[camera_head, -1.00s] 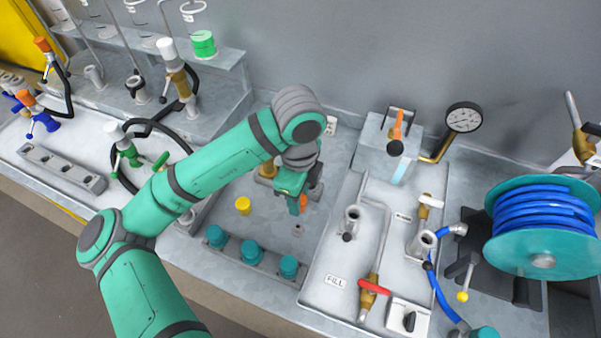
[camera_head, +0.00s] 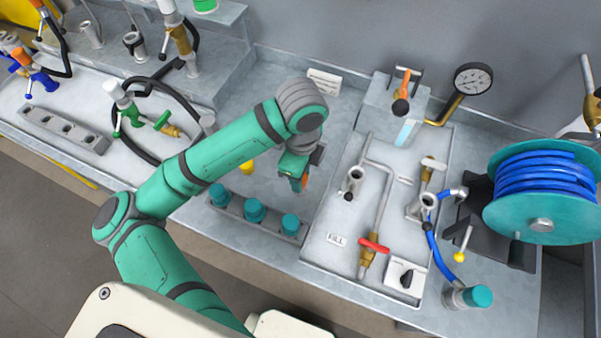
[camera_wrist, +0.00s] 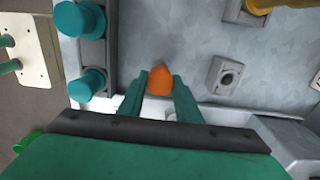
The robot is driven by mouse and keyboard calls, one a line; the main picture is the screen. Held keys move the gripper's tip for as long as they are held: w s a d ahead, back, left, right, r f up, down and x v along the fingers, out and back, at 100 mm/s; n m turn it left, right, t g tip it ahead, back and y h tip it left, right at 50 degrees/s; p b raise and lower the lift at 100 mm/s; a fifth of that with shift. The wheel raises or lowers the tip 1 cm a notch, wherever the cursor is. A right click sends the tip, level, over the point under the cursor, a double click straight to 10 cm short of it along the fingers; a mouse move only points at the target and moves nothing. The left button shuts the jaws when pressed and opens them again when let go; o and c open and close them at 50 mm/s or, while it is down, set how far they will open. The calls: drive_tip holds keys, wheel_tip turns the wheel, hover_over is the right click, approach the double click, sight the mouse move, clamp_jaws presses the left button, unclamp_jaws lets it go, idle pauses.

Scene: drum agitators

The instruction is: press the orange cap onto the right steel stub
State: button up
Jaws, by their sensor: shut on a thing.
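My gripper (camera_head: 298,182) is shut on the orange cap (camera_wrist: 160,82), which sits between its two green fingertips in the wrist view. In the head view only a small part of the cap (camera_head: 305,183) shows beside the jaws. They are over the grey bench, left of the panel marked FILL. Two open steel stubs stand upright on that panel: the left stub (camera_head: 354,178) and the right steel stub (camera_head: 427,202). The right stub is bare on top and some way right of my gripper. Neither stub can be made out in the wrist view.
Several teal caps (camera_head: 254,210) stand in a row in front of my gripper. A yellow piece (camera_head: 246,167) is left of it. A bent pipe and red-handled valve (camera_head: 373,246) lie between the stubs. A blue hose reel (camera_head: 541,195) stands close on the right.

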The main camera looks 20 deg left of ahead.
drive_tip(key=shift+f, duration=0.55)
idle(0.5)
drive_tip(key=shift+f, duration=1)
drive_tip(key=shift+f, duration=0.45)
idle(0.8)
drive_tip(key=o, duration=1.1)
drive_tip(key=shift+r, duration=0.1)
drive_tip(key=shift+r, duration=1.9)
